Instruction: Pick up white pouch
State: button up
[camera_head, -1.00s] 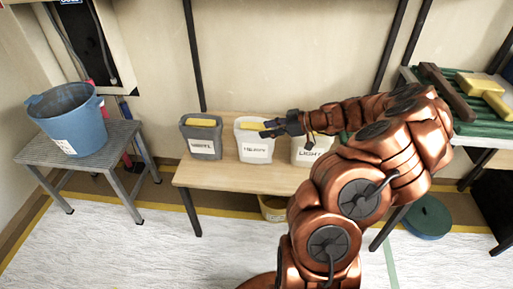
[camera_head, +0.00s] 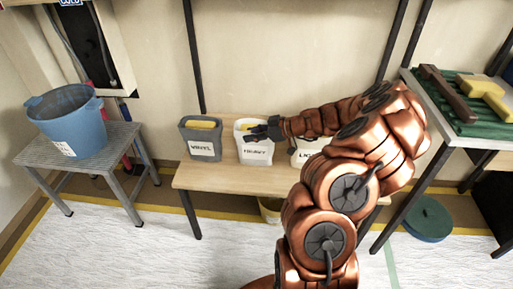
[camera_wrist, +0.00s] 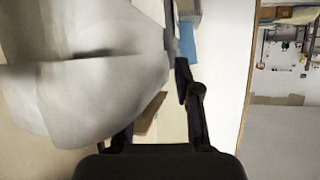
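A white pouch (camera_head: 254,150) labelled HEAVY stands upright in the middle of a wooden table, with something yellow in its top. My gripper (camera_head: 257,132) is at its upper front right in the head view and hides part of its rim. In the wrist view the white pouch (camera_wrist: 85,75) fills the left, very close and blurred. My gripper (camera_wrist: 155,105) looks open there, with one dark finger clear of the pouch and the other partly hidden behind it. I cannot tell whether they touch.
A grey pouch (camera_head: 201,139) labelled VINYL stands to the left. Another whitish pouch (camera_head: 306,152) stands to the right, partly hidden by my arm. A blue bucket (camera_head: 67,122) stands on a metal stool (camera_head: 122,140). A yellowish bucket (camera_head: 269,209) is under the table.

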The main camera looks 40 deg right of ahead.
grip_shut()
